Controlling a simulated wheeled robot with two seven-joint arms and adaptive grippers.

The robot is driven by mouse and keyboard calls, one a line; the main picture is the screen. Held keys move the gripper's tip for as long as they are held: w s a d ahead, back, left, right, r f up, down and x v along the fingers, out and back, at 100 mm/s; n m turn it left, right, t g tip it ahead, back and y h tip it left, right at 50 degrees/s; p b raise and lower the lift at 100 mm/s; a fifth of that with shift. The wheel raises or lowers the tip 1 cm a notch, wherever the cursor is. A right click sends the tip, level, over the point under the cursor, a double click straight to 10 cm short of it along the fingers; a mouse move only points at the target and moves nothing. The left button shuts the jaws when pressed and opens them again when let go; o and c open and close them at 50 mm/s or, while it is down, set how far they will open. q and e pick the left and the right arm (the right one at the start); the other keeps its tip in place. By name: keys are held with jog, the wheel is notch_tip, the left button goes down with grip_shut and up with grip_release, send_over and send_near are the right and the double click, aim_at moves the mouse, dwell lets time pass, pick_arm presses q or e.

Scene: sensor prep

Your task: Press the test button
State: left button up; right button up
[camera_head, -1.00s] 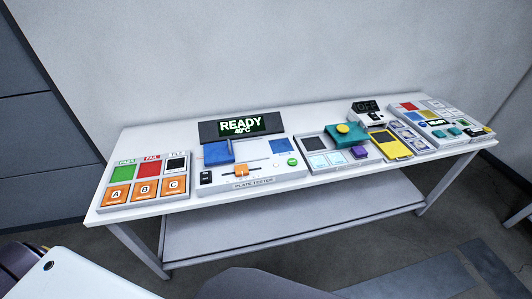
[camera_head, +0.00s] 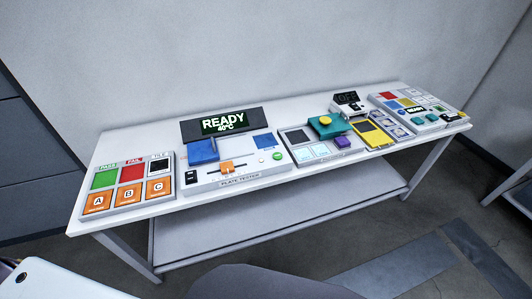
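The plate tester (camera_head: 238,183) is a white box at the middle left of the table, labelled PLATE TESTER. Its dark display (camera_head: 222,125) reads READY, 40°C. A round green button (camera_head: 277,155) sits at its right end; I cannot read its label. An orange slider (camera_head: 227,167) is at its front middle. A blue block (camera_head: 203,151) stands at its left and a blue square (camera_head: 264,142) lies at its right. Neither of my grippers is in view.
A white table (camera_head: 110,228) with a lower shelf carries everything. At its left is a tray (camera_head: 133,160) with PASS, FAIL and TILE squares above orange A, B, C tiles. To the right are a teal block with a yellow knob (camera_head: 325,120), a display reading OFF (camera_head: 347,97) and another panel (camera_head: 415,108).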

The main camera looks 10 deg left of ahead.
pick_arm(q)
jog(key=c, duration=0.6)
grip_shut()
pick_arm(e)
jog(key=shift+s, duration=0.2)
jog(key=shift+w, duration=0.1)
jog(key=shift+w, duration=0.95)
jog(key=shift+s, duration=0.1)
